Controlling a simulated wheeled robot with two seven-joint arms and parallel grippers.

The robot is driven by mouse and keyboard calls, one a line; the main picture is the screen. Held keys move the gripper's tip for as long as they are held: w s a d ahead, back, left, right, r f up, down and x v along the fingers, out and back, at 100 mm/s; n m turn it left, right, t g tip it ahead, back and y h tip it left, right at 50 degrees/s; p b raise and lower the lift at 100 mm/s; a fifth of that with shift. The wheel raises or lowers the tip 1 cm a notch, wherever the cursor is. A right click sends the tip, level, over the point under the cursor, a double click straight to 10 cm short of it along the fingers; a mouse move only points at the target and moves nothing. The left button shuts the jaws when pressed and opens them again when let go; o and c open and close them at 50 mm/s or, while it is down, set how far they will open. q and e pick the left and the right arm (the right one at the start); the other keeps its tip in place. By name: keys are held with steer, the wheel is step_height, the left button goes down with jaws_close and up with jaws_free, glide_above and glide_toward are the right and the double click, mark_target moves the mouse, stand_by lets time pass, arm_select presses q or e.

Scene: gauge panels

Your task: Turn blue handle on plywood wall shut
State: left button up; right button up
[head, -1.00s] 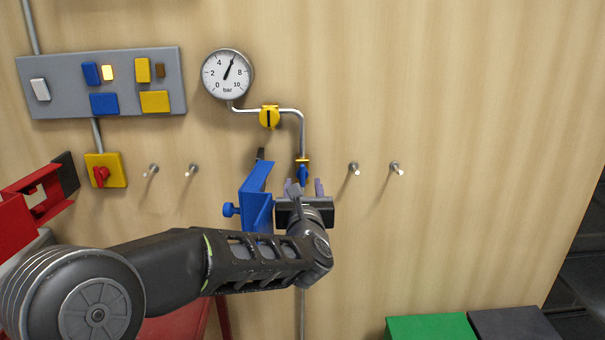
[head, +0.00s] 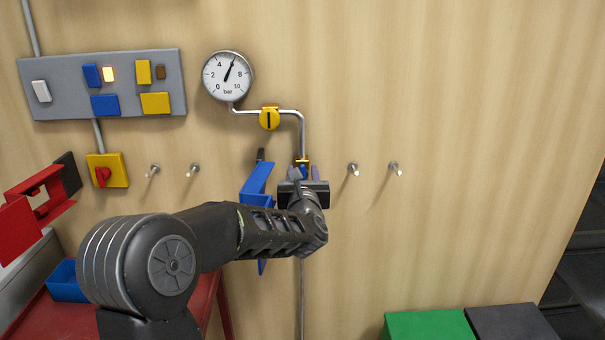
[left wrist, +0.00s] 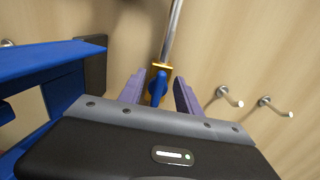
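In the left wrist view the blue handle (left wrist: 157,88) shows between the two purple fingers. My left gripper (head: 303,173) is open, with one finger on each side of the handle; the wrist view (left wrist: 160,92) shows a gap on both sides. My right gripper is not in view.
A blue clamp-like bracket (head: 257,184) is close left of my gripper. Metal pegs (head: 353,168) stick out on both sides. A pressure gauge (head: 228,76), a yellow valve (head: 269,118), a switch panel (head: 60,70) and a red rotary switch (head: 104,177) are on the wall.

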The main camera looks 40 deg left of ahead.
arm_select(q)
jaws_close()
